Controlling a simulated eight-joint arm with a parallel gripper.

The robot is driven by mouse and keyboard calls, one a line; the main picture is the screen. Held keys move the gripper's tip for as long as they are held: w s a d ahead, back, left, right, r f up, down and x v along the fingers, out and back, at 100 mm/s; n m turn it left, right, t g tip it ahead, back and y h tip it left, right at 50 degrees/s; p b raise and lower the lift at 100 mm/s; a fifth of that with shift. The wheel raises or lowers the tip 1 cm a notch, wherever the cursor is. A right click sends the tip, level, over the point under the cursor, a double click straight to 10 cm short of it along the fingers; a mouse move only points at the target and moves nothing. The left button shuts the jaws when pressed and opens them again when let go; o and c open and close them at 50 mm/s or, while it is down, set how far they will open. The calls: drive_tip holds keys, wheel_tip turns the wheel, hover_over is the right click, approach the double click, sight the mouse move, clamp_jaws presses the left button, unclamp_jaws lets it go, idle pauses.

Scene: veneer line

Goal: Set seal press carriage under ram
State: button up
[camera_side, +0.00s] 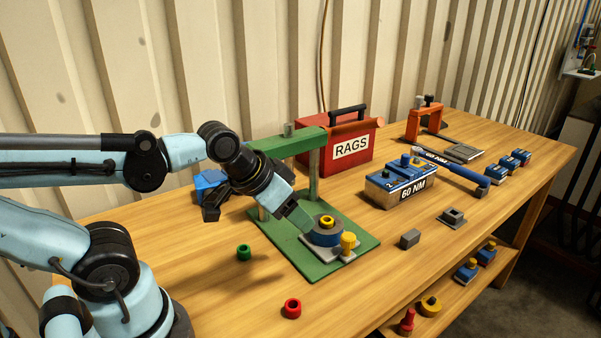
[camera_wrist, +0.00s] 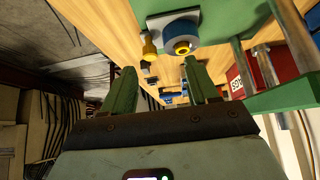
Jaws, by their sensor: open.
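The green press stands on the bench, its base plate (camera_side: 290,262) flat and its crossbeam (camera_side: 298,143) raised on metal posts. The carriage (camera_side: 312,240), a light grey plate, sits on the base plate in front of the posts, out from beneath the crossbeam. It bears a blue round part with a yellow ring (camera_side: 326,221) and a yellow knob (camera_side: 348,241) at its front right. The wrist view also shows the knob (camera_wrist: 149,48) and the blue part (camera_wrist: 177,32). My gripper (camera_wrist: 161,68) is open and empty, its green fingers short of the knob. The ram is not clearly visible.
A red RAGS box (camera_side: 348,153) stands behind the press. A small grey block (camera_side: 410,239) lies right of the base plate.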

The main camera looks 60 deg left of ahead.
drive_tip(key=w+d+r+m+g, duration=0.1)
drive_tip(key=w+r+m+g, duration=0.3)
drive_tip(key=m, duration=0.3)
drive_tip(key=m+g, duration=0.3)
drive_tip(key=m, duration=0.5)
approach(347, 235)
drive_tip(key=shift+m, duration=0.3)
wheel_tip(347, 235, down, 9)
drive_tip(key=shift+r, duration=0.1)
clamp_jaws()
